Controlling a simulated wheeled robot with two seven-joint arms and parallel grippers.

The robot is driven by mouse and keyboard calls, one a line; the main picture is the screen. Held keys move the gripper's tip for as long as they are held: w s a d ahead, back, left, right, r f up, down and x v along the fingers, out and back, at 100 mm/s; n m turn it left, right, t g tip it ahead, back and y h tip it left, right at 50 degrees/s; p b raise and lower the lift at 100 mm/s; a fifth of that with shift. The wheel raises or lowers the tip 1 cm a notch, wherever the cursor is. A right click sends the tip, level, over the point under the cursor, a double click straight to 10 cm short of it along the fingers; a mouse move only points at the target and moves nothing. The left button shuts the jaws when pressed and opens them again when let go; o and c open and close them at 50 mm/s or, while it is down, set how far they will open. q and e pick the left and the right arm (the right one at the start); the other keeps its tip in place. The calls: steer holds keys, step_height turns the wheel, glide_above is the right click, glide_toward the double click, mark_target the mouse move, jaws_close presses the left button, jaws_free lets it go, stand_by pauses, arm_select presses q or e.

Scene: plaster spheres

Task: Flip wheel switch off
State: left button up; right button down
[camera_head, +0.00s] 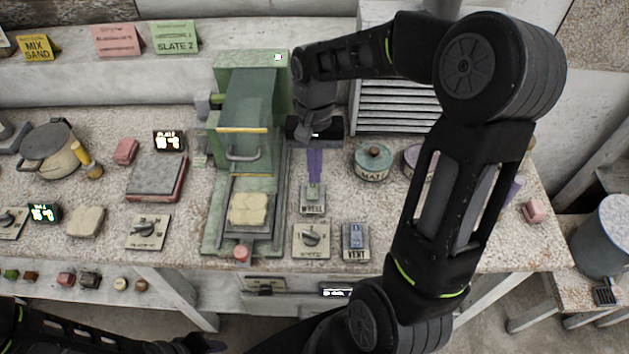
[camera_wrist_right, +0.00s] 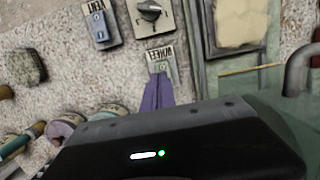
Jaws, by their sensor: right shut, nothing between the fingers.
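My right gripper (camera_head: 314,178) has purple fingers, shut and empty, pointing down at the switch's far edge. In the wrist view the fingers (camera_wrist_right: 157,92) reach up to the switch and partly cover its lower part. I cannot tell whether they touch it.
A vent switch (camera_head: 355,241) and a rotary knob (camera_head: 311,237) sit just nearer than the wheel switch. The green machine (camera_head: 252,62) with a handled guard stands close on the left. A round labelled tin (camera_head: 372,163) is on the right. My right arm covers the bench's right part.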

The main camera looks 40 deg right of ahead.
mark_target(314, 194)
steer(key=f, duration=0.4)
steer(key=shift+s+a+p, duration=0.25)
steer(key=shift+p, duration=0.05)
